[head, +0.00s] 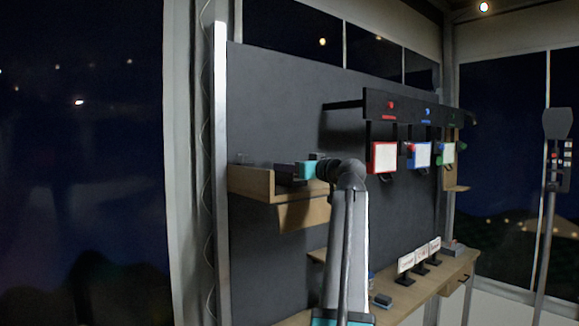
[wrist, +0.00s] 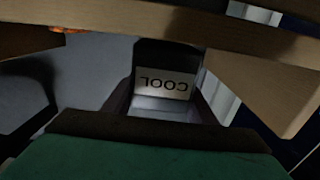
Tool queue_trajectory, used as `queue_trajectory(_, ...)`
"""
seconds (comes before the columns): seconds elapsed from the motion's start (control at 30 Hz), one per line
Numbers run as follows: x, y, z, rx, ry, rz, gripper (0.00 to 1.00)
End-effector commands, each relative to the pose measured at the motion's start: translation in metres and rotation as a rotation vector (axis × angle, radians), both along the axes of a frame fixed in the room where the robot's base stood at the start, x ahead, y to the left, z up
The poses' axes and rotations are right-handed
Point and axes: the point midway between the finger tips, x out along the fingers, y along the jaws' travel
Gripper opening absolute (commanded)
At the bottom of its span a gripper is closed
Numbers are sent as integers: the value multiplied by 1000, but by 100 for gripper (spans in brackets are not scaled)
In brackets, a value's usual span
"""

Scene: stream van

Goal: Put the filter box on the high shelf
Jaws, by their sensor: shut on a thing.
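A dark box with a white label reading "COOL" upside down, which I take as the filter box (wrist: 166,86), sits between the dark fingers of my gripper (wrist: 165,108) in the wrist view. My gripper is shut on it. In the head view my gripper (head: 287,173) is at the high wooden shelf (head: 250,184) on the dark wall panel, close to its front lip. The box is hard to tell from the dark fingers there. I cannot tell whether the box touches the shelf. Wooden boards cross the top and right of the wrist view, near the box.
A rack (head: 415,107) with red, blue and green framed cards hangs to the right. Below it a wooden desk (head: 425,288) holds several small label stands (head: 421,255). A pole with a panel (head: 558,160) stands at the far right.

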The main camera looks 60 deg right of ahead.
Motion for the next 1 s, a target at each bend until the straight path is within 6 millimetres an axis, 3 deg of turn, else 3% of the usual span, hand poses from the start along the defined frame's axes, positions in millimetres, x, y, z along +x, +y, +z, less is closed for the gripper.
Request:
queue_trajectory(0.57,1,1,-8,-2,-2,1,23)
queue_trajectory(0.6,1,1,-7,-1,-1,1,58)
queue_trajectory(0.67,1,1,-7,0,-1,2,68)
queue_trajectory(1.0,1,1,-7,0,-1,2,70)
